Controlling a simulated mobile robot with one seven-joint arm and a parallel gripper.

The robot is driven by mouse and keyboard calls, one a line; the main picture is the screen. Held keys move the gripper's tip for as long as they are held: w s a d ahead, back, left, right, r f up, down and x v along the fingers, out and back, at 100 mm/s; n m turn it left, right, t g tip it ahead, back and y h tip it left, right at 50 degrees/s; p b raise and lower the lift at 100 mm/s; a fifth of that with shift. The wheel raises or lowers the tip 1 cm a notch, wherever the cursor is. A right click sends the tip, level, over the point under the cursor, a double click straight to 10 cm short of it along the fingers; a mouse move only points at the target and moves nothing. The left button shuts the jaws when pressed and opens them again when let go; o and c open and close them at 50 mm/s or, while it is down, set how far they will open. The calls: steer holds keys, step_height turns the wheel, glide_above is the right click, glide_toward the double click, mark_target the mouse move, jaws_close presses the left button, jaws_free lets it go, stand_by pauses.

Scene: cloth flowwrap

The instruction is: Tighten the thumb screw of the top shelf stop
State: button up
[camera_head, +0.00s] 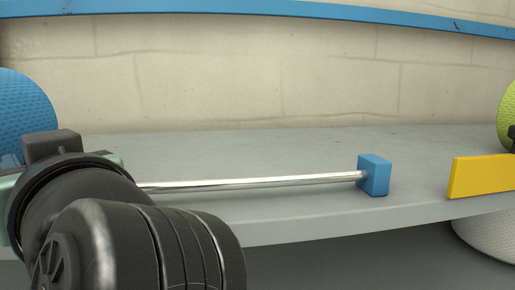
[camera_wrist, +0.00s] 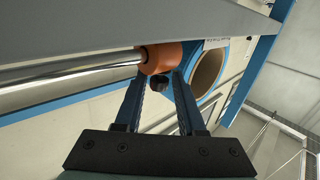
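In the wrist view an orange collar (camera_wrist: 162,57), which looks like the shelf stop, sits around a shiny metal rod (camera_wrist: 75,76). A small dark knob (camera_wrist: 158,83), likely its thumb screw, shows at the collar's lower side. My gripper (camera_wrist: 159,76) is open, with its two dark fingers on either side of the knob and their tips close to the collar. I see gaps beside the knob; whether a tip touches the collar I cannot tell. In the head view the rod (camera_head: 250,183) runs out from behind my black arm, which hides the collar and fingers.
The rod ends at a blue block (camera_head: 374,175) by the front edge of a grey shelf (camera_head: 300,228). A yellow plate (camera_head: 482,176) stands to its right. A blue roll (camera_head: 22,105) is at left. A roll with a brown core (camera_wrist: 208,72) lies just behind my fingers.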

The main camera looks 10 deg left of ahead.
steer(key=shift+w+a, duration=0.3)
steer(key=shift+a, duration=0.1)
jaws_close()
